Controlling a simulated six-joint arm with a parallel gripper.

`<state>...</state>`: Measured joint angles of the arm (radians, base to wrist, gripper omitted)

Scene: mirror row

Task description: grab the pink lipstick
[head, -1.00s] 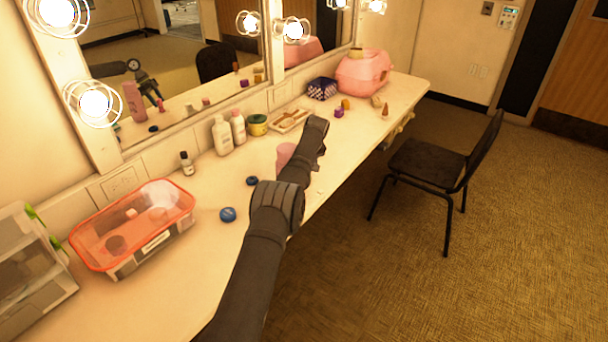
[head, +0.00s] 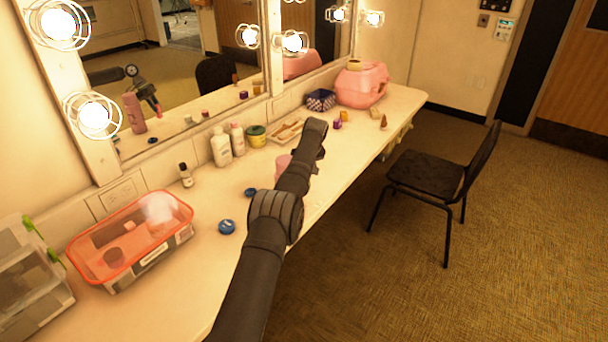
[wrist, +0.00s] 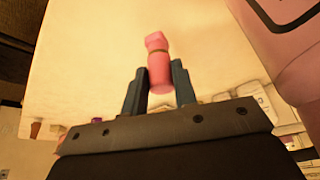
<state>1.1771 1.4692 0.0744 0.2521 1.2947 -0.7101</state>
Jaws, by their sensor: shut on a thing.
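The pink lipstick (wrist: 157,45) shows in the wrist view, a short pink cylinder with a thin band and a lighter pink top. My gripper (wrist: 159,72) is shut on its lower part, one dark finger on each side. The lipstick's top sticks out past the fingertips, over the pale counter. I cannot tell whether it touches the counter. In the head view my arm hides the gripper and the lipstick; the gripper shows small in the mirror (head: 185,65).
A large pink bottle (head: 282,162) stands close behind my arm and fills the wrist view's upper right (wrist: 295,60). Blue lids (head: 227,227), an orange-rimmed bin (head: 150,262) and white bottles (head: 221,148) are left. A pink case (head: 362,88) stands far back. The counter's front strip (head: 335,178) is mostly clear.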

